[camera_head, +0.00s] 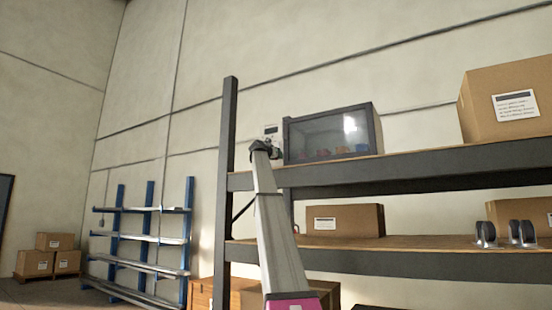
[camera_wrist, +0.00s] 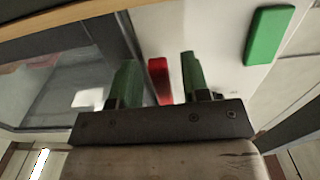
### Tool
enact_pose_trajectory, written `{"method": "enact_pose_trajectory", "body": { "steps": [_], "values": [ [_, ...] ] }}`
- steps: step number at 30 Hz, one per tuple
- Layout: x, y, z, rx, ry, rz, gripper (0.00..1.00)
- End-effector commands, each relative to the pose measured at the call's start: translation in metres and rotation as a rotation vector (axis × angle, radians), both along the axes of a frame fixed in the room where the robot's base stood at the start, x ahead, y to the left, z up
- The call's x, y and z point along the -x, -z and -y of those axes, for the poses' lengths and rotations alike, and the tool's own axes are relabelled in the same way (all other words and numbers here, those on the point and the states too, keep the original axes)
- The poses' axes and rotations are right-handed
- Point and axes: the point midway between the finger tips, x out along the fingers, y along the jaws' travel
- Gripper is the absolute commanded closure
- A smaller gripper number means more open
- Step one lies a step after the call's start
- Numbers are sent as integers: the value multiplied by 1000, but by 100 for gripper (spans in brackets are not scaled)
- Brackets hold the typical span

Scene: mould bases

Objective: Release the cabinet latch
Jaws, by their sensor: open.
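The cabinet (camera_head: 331,134) is a dark-framed box with a glass front on the upper shelf in the head view. Its dark frame and glass (camera_wrist: 60,75) fill the left of the wrist view. A pale panel (camera_head: 271,130) stands at the cabinet's left side. In the wrist view the panel carries a red bar (camera_wrist: 159,80) and a green block (camera_wrist: 268,35). My gripper (camera_wrist: 159,76) has two green fingers, spread apart, with the red bar between them in the picture. I cannot tell whether they touch it. In the head view my gripper (camera_head: 270,150) is small and dark before the panel.
The dark shelf rack (camera_head: 228,180) has an upright just left of my arm. A large carton (camera_head: 503,103) stands right on the upper shelf, a box (camera_head: 345,220) and several casters (camera_head: 485,234) on the lower one. A blue rack (camera_head: 187,240) stands left.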

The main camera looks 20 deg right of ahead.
Motion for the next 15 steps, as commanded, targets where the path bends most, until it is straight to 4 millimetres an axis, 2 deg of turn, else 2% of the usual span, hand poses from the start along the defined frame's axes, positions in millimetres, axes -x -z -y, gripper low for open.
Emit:
{"method": "enact_pose_trajectory", "body": {
  "steps": [8, 15],
  "values": [
    [10, 0, -12, 0, -1, 1, 57],
    [35, 1, -43, 1, -1, 2, 57]
  ]
}}
